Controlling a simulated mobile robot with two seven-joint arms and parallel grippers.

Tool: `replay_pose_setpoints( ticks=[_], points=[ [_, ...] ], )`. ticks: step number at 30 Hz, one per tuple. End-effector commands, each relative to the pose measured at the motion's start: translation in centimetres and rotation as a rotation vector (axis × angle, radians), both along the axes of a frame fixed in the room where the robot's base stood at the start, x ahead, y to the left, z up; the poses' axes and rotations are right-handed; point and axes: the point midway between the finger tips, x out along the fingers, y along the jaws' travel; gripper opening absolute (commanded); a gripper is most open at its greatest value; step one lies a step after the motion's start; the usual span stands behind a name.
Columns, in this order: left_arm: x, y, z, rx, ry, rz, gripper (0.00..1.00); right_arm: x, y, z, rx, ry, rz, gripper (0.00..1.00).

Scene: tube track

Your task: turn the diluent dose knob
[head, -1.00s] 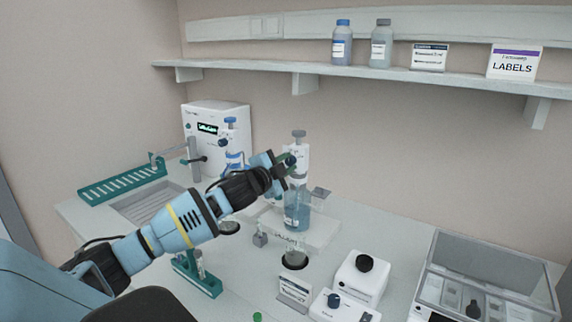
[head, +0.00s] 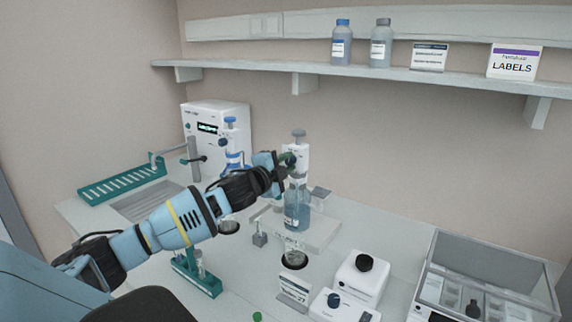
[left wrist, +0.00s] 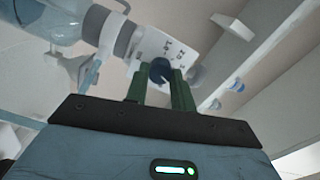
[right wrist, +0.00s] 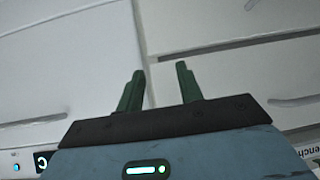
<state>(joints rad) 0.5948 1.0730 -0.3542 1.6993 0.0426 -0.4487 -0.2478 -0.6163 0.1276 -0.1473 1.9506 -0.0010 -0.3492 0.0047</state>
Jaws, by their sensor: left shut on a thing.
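A white bottle-top dispenser (head: 299,157) with a grey plunger cap stands at the middle back on a bottle of clear blue liquid (head: 297,214). Its dark round dose knob (left wrist: 159,70) shows in the left wrist view, in front of a white face with small printed marks. My left gripper (head: 289,160) is at the dispenser head, its green fingers (left wrist: 158,78) shut on the knob from both sides. The gripper hides the knob in the head view. My right gripper (right wrist: 159,80) is open and empty in the right wrist view, facing pale drawer fronts.
A second dispenser (head: 231,143) with blue parts stands left, by a white instrument (head: 214,117). A green tube rack (head: 204,281) stands in front below my left arm. White devices (head: 361,279) and a clear-lidded box (head: 490,272) are at right. A shelf (head: 350,72) runs above.

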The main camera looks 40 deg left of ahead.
Motion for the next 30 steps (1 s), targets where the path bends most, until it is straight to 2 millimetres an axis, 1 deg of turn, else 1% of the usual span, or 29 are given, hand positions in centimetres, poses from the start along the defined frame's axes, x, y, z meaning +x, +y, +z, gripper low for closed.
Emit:
replay_pose_setpoints(
  ticks=[1,5,6,14,17,20,25,30],
  points=[
    [0.0,0.0,-0.1,-0.001,0.002,0.0,0.28,0.0,0.0,0.0,0.0,0.0,0.0,0.36],
    [0.0,0.0,-0.1,-0.001,0.001,0.001,0.45,0.0,0.0,0.0,0.0,0.0,0.0,0.36],
    [0.0,0.0,-0.1,-0.001,0.001,0.001,0.46,0.0,0.0,0.0,0.0,0.0,0.0,0.36],
    [0.0,0.0,-0.1,-0.001,0.001,0.0,0.46,0.0,0.0,0.0,0.0,0.0,0.0,0.36],
    [-0.3,0.0,-0.1,-0.001,0.001,0.001,0.46,-0.1,0.0,-0.1,0.0,0.002,0.0,0.36],
    [-1.0,-0.1,-0.3,0.0,0.003,0.0,0.46,-0.2,0.0,-0.2,-0.001,0.005,0.0,0.36],
    [-2.7,-0.3,-0.3,0.001,0.005,-0.001,0.46,-0.4,0.0,-0.4,0.0,0.012,0.0,0.36],
    [-4.3,-0.4,-0.2,0.0,0.004,0.0,0.46,-0.3,0.0,-0.3,0.0,0.008,0.0,0.36]
  ],
)
